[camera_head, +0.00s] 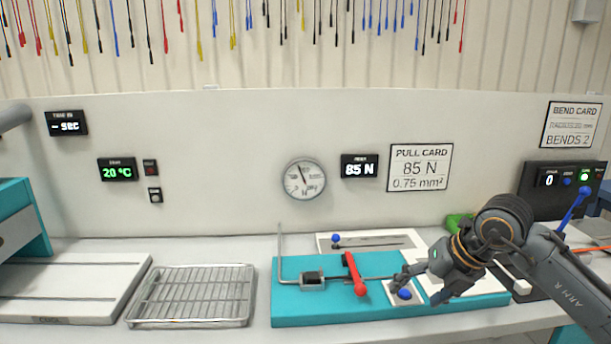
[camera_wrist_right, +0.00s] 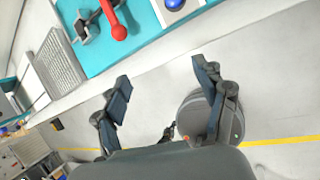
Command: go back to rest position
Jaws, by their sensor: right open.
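My right gripper (camera_head: 414,286) reaches in from the right in the head view, in front of and over the right part of the teal pull-test fixture (camera_head: 300,313). In the right wrist view its two fingers (camera_wrist_right: 163,92) are spread apart with nothing between them. A red-handled lever (camera_head: 355,273) stands on the fixture to the left of the gripper, and its red knob also shows in the right wrist view (camera_wrist_right: 119,32). A blue button (camera_head: 404,293) on a white plate lies close by the fingertips in the head view. My left gripper is not in view.
A wire rack (camera_head: 192,296) and a pale flat board (camera_head: 70,289) lie on the bench to the left. A dial gauge (camera_head: 304,179) and a display reading 85 N (camera_head: 360,167) are on the back panel. A blue-knobbed lever (camera_head: 572,207) stands at the right.

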